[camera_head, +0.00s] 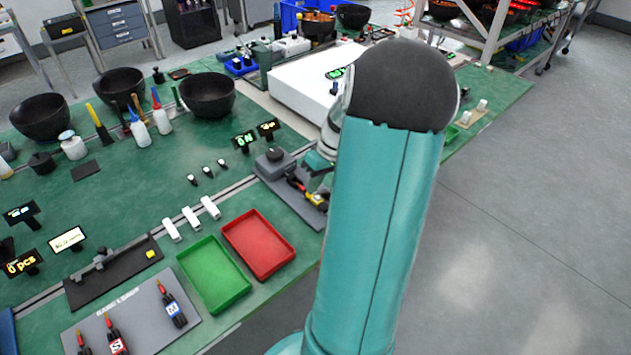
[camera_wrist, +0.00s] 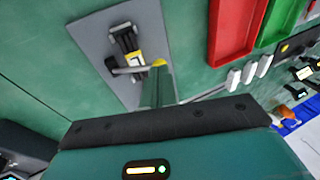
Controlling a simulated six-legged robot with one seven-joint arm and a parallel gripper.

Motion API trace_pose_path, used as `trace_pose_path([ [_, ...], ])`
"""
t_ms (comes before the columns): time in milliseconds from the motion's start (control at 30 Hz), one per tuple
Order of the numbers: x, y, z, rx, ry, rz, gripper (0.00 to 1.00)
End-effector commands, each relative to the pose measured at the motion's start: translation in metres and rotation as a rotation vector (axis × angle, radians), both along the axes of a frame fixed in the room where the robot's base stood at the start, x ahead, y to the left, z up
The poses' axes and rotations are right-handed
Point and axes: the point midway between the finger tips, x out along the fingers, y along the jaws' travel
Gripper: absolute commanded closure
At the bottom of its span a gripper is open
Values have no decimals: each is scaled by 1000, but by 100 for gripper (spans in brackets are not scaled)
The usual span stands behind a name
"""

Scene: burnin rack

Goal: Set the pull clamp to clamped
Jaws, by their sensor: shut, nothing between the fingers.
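The pull clamp (camera_wrist: 126,42) is a small black and metal device on a grey plate (camera_wrist: 92,28) in the wrist view. A grey bar (camera_wrist: 125,70) crosses its near end, beside a yellow piece (camera_wrist: 158,62). In the head view the clamp's yellow part (camera_head: 316,198) shows at the right of the same grey plate (camera_head: 294,208), partly behind my arm. My gripper (camera_wrist: 158,86) is shut and empty, its teal fingers over the plate beside the yellow piece; I cannot tell if they touch. The gripper (camera_head: 319,161) also shows in the head view, partly hidden.
A large white box (camera_head: 310,85) stands behind. Floor is clear right of the bench.

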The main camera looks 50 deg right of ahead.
Motion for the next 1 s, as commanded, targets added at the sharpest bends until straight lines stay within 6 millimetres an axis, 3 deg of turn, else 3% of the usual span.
trace_pose_path([
  [533,5,20,-17,-249,58,4,100],
  [1000,5,25,-26,-258,59,1,100],
])
